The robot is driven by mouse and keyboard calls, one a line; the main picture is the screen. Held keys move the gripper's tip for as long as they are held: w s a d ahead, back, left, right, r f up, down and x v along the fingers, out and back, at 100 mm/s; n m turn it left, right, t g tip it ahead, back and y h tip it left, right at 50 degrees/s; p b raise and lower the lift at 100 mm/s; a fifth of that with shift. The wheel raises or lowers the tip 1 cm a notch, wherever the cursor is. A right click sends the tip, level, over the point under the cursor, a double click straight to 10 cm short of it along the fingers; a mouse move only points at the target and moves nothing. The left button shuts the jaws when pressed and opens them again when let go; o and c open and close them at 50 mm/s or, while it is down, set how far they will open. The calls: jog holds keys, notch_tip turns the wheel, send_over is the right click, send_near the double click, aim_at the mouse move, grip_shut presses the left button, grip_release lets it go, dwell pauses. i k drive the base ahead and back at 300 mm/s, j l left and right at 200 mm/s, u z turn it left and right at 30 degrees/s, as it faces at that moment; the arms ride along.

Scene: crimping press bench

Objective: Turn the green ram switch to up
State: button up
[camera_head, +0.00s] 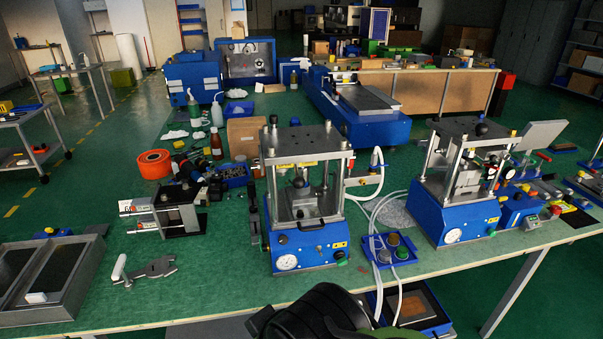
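Two blue-based presses with metal posts stand on the green bench. My gripper's fingers are not in view; a dark part of my arm shows at the bottom.
An orange spool (154,164) and bottles stand behind the presses on the left. A grey tray (88,262) and a metal hand tool (150,270) lie at the left front. White hoses (377,200) loop between the presses. The bench front between tool and middle press is clear.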

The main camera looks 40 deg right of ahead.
aim_at(339, 255)
jog(key=z, duration=1.3)
